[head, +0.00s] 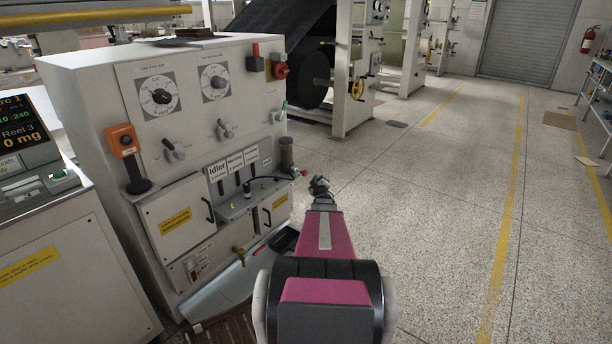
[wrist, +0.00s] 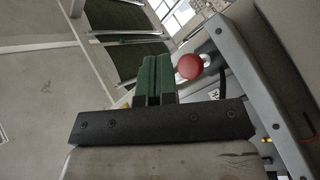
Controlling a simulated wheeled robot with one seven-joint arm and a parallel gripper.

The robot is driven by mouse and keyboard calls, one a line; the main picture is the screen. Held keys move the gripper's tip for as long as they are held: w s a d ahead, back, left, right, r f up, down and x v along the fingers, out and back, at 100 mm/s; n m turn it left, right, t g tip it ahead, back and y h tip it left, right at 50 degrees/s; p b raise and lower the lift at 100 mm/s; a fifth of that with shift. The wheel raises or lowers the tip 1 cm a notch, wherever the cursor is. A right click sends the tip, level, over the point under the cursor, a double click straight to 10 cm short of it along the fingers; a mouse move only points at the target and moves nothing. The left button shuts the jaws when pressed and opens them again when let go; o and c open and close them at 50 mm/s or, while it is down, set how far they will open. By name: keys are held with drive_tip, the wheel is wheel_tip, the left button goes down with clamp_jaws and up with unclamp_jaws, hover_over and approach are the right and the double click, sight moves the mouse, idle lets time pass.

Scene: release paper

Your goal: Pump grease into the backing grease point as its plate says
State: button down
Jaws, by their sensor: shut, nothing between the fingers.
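The grease station is a grey shelf (head: 240,203) on the front of the white cabinet. Several small plates stand above it; one (head: 217,172) reads "Idler", and the others are too small to read surely. A dark hose (head: 262,181) runs along the shelf to a brownish cylinder (head: 286,152) at its right end. A red knob (head: 304,173) sticks out there; it also shows in the wrist view (wrist: 190,66). My gripper (head: 319,184) is shut and empty, right of the shelf and just beside the knob. Its green-padded fingers (wrist: 151,72) appear apart from the knob.
Dials (head: 160,96), lever switches (head: 173,150) and a red button (head: 281,70) sit on the cabinet above. An orange box (head: 122,140) is at its left. A dark tray (head: 284,241) lies below the shelf.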

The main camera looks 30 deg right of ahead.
drive_tip(key=shift+w+a, duration=0.3)
drive_tip(key=shift+w, duration=0.35)
drive_tip(key=shift+w+a, duration=0.25)
drive_tip(key=shift+w, duration=0.35)
drive_tip(key=shift+w, duration=0.15)
idle(1.1)
drive_tip(key=shift+w+a, duration=0.15)
drive_tip(key=shift+w, duration=0.1)
drive_tip(key=shift+w+a, duration=0.25)
drive_tip(key=shift+w, duration=0.4)
drive_tip(key=shift+w+a, duration=0.25)
drive_tip(key=shift+w, duration=0.35)
idle(1.7)
drive_tip(key=shift+s, duration=0.1)
drive_tip(key=shift+s+d, duration=0.35)
drive_tip(key=shift+s, duration=0.45)
drive_tip(key=shift+s+d, duration=0.3)
drive_tip(key=shift+s, duration=0.45)
drive_tip(key=shift+s+d, duration=0.3)
drive_tip(key=shift+s, duration=0.45)
drive_tip(key=shift+s+d, duration=0.35)
drive_tip(key=shift+s, duration=0.45)
drive_tip(key=shift+s+d, duration=0.3)
drive_tip(key=shift+s, duration=0.45)
